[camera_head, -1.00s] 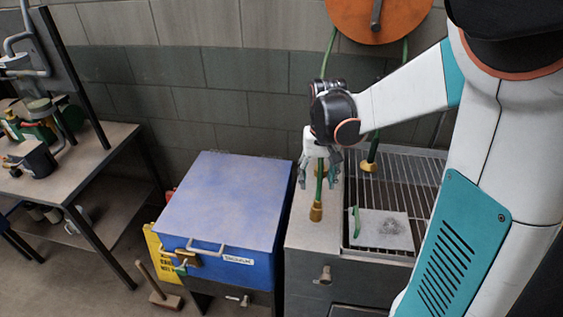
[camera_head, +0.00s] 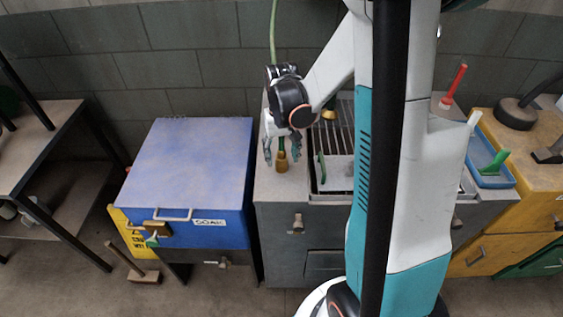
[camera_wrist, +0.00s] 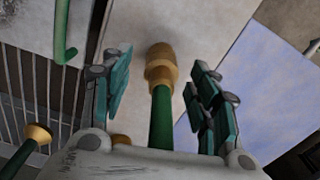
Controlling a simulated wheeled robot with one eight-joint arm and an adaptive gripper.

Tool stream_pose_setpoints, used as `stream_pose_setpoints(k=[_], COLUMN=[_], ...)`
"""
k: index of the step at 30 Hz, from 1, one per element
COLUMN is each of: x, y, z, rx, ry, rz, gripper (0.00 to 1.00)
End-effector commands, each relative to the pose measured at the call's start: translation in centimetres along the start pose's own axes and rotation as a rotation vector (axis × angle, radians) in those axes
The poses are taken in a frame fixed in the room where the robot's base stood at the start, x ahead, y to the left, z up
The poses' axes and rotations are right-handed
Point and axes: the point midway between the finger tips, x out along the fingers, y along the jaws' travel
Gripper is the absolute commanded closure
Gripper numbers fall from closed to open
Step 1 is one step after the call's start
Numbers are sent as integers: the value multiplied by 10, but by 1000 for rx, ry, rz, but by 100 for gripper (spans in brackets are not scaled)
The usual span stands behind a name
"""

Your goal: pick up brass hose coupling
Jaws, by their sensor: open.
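Whether any part of the palm touches the stem is hidden.
A blue-lidded box (camera_head: 190,170) stands left of the grey bench (camera_head: 280,188). A second brass fitting (camera_head: 328,113) is on the slatted grate (camera_head: 341,125). A pale tray (camera_head: 338,172) with a green handle lies nearby. A blue tray (camera_head: 490,178) is at the right.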

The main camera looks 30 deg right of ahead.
Motion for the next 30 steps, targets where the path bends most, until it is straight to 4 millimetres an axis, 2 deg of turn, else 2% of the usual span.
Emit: stream_pose_setpoints(k=[1, 6, 14, 18, 21, 30], x=[12, 34, 36, 36, 36, 35], y=[0, -1, -1, -1, -1, -1], z=[2, 3, 3, 3, 3, 3], rx=[0, 0, 0, 0, 0, 0], ry=[0, 0, 0, 0, 0, 0], rz=[0, 0, 0, 0, 0, 0], gripper=[45, 45, 45, 77, 96, 96])
